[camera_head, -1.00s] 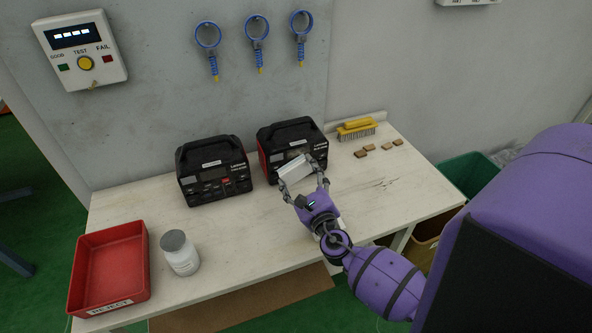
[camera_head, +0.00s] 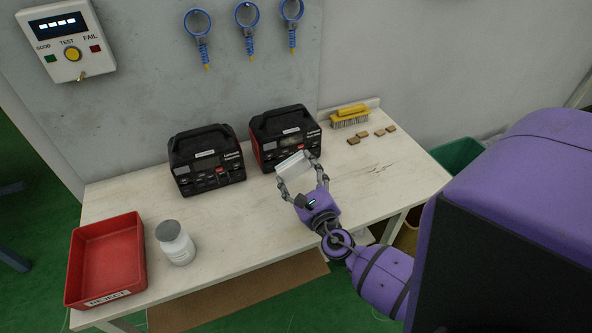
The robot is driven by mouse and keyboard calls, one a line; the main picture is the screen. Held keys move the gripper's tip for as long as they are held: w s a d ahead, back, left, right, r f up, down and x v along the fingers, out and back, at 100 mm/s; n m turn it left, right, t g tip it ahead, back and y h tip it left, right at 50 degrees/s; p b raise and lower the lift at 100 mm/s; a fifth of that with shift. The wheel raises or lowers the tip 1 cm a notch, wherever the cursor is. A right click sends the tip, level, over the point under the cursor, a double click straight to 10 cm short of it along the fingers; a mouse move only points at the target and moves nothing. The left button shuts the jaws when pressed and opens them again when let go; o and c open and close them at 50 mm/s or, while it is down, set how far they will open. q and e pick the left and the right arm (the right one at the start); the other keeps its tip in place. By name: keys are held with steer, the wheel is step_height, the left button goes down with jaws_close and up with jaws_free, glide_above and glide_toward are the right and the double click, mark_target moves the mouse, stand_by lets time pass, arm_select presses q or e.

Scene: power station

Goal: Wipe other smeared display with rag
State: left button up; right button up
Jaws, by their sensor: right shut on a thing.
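My right gripper (camera_head: 301,185) is shut on a pale folded rag (camera_head: 292,165). It holds the rag just in front of the right power station (camera_head: 285,138), near its lower front; I cannot tell whether they touch. The right power station is black with a red side, and its display (camera_head: 291,140) is partly visible above the rag. The left power station (camera_head: 206,160) is black and stands beside it; its dark display (camera_head: 207,168) faces the front. Smears are too small to tell on either display. My left gripper is not in view.
The front middle is clear.

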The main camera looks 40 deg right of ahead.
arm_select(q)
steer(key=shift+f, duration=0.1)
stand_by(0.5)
arm_select(e)
steer(key=shift+w+d, duration=0.1)
steer(key=shift+w, duration=0.15)
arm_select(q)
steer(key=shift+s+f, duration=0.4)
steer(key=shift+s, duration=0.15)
arm_select(e)
steer(key=x, duration=0.6)
steer(key=shift+w, duration=0.3)
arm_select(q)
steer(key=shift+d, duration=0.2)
arm_select(e)
steer(key=shift+w, duration=0.1)
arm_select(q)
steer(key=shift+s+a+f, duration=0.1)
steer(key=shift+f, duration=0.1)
arm_select(e)
steer(key=shift+x, duration=1)
